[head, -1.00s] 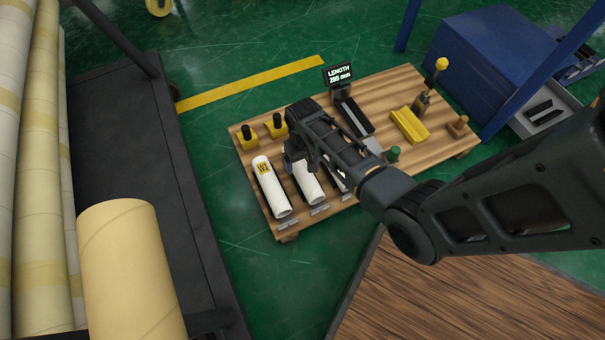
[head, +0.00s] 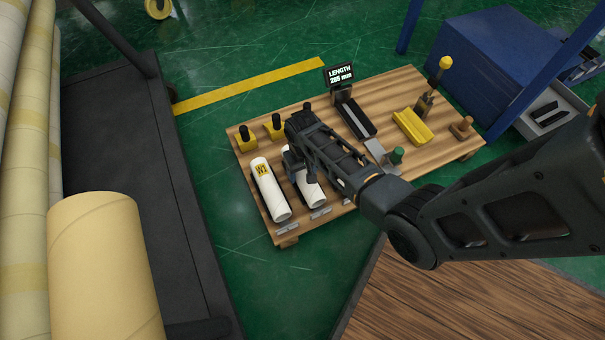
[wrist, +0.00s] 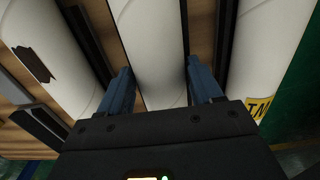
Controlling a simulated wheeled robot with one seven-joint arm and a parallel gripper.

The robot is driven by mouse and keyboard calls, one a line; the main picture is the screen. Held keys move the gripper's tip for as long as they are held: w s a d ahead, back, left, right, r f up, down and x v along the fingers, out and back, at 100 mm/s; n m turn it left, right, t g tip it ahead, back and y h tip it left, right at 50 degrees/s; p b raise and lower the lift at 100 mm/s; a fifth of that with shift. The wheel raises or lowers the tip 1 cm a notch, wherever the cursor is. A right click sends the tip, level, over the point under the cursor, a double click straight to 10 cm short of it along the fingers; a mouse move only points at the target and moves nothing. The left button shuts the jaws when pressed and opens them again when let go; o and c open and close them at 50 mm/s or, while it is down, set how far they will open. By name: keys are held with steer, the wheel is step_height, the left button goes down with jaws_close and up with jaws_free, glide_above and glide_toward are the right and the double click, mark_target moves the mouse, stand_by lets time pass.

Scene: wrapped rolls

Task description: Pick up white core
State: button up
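Several white cores lie side by side on the wooden bench. The left one (head: 270,190) has a yellow label, partly legible as "W", and it shows at the right of the wrist view (wrist: 270,50). The middle white core (head: 312,194) is plain where visible and partly covered by my gripper (head: 303,172). In the wrist view this core (wrist: 155,45) runs between the two blue fingers of my gripper (wrist: 158,75), which stand apart on either side of it. A narrow gap shows beside the left finger. A third core with a dark mark (wrist: 45,50) lies at the wrist view's left.
The bench (head: 395,92) also holds yellow blocks (head: 247,138), a length display (head: 340,74) reading about 265 mm, a black trough (head: 357,117), a yellow cradle (head: 412,127) and a green knob (head: 397,155). Dark dividers (wrist: 90,45) flank the cores.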

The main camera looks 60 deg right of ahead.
steer(key=c, duration=0.7)
